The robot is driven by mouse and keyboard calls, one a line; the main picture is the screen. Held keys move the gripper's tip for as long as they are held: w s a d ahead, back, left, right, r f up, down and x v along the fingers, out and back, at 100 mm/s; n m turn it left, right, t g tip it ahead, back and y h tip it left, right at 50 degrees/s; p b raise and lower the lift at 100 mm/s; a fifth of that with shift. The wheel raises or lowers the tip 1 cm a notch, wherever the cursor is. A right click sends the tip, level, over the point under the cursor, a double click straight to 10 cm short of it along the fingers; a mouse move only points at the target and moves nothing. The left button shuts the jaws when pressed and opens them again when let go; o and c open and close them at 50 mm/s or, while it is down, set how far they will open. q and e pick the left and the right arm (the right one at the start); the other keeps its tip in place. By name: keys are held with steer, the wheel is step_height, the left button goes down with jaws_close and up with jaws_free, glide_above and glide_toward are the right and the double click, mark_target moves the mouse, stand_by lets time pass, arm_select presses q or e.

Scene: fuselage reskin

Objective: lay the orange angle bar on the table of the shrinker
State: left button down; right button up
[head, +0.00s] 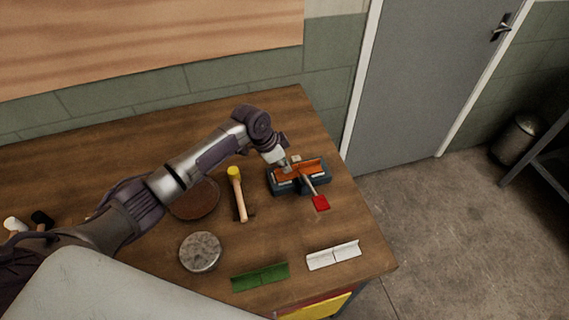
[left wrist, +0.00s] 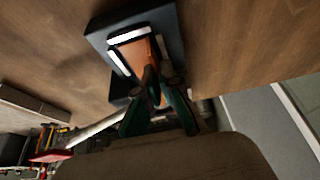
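The orange angle bar (head: 313,166) lies across the top of the shrinker (head: 282,189), a dark blue-grey machine near the table's right end. A lever with a red grip (head: 321,203) reaches out from the shrinker's front. My left gripper (head: 285,164) is low over the bar's left part. In the left wrist view, the orange bar (left wrist: 133,54) lies over the dark shrinker body (left wrist: 176,32). The fingers of my left gripper (left wrist: 157,100) are close around or just above the bar's near end. Whether they press on it is hidden. My right gripper is not in view.
A yellow-headed mallet (head: 238,192), a brown round disc (head: 196,201) and a grey round block (head: 200,251) lie left of the shrinker. A green angle bar (head: 260,277) and a white one (head: 333,255) lie near the front edge. Bare wood separates them.

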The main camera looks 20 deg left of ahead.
arm_select(q)
steer(key=c, duration=1.8)
jaws_free()
steer(key=shift+f, duration=0.1)
steer(key=o, duration=0.6)
steer(key=shift+c, duration=0.2)
steer(key=v, duration=1.2)
